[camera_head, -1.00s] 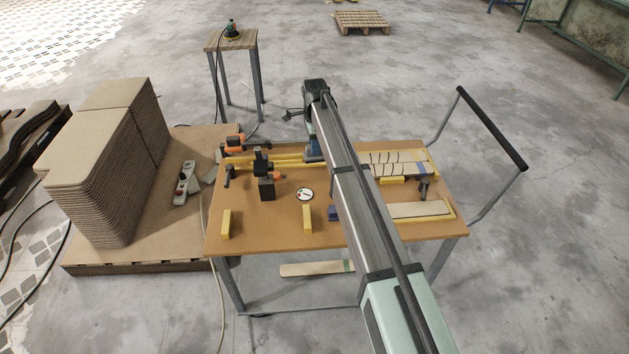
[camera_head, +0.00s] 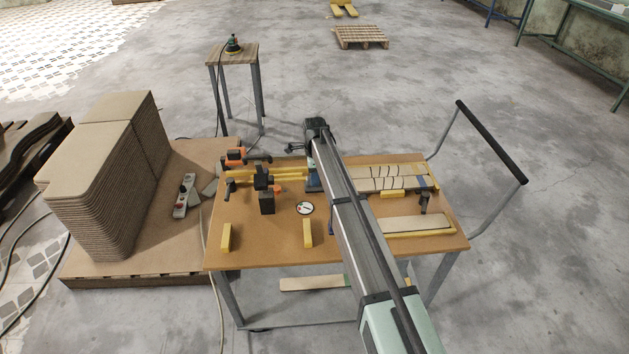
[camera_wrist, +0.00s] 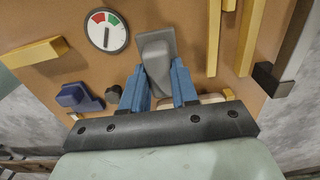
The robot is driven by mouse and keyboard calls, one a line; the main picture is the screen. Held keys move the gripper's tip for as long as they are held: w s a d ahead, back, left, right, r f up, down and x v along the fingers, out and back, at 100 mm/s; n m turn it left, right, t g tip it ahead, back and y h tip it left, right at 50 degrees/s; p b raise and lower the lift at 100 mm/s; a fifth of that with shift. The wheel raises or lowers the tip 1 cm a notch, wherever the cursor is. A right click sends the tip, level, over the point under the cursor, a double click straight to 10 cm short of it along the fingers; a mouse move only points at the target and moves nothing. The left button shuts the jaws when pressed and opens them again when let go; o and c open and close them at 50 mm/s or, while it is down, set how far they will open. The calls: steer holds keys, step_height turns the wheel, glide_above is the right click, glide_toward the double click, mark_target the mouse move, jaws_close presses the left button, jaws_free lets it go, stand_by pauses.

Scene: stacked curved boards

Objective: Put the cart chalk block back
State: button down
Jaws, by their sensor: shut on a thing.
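My gripper (camera_wrist: 160,72) has two blue fingers, shut on a grey block (camera_wrist: 155,52) with a lighter, sloped face and a darker flat part behind it. I cannot tell for sure that this is the chalk block. In the head view my gripper (camera_head: 313,180) is low over the middle of the cart's brown top (camera_head: 270,240), and the held block is hidden there. I cannot tell whether the block touches the cart.
A round dial (camera_wrist: 107,31) and a dark blue piece (camera_wrist: 78,98) lie left of the fingers in the wrist view. Yellow bars (camera_wrist: 250,35) lie to the right. A black clamp-like device (camera_head: 264,185) and wooden strips (camera_head: 385,178) flank my gripper in the head view.

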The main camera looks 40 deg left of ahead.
steer(key=shift+f, duration=0.95)
steer(key=shift+f, duration=0.1)
steer(key=c, duration=0.9)
jaws_free()
steer(key=shift+o, duration=0.2)
step_height(320, 180, up, 12)
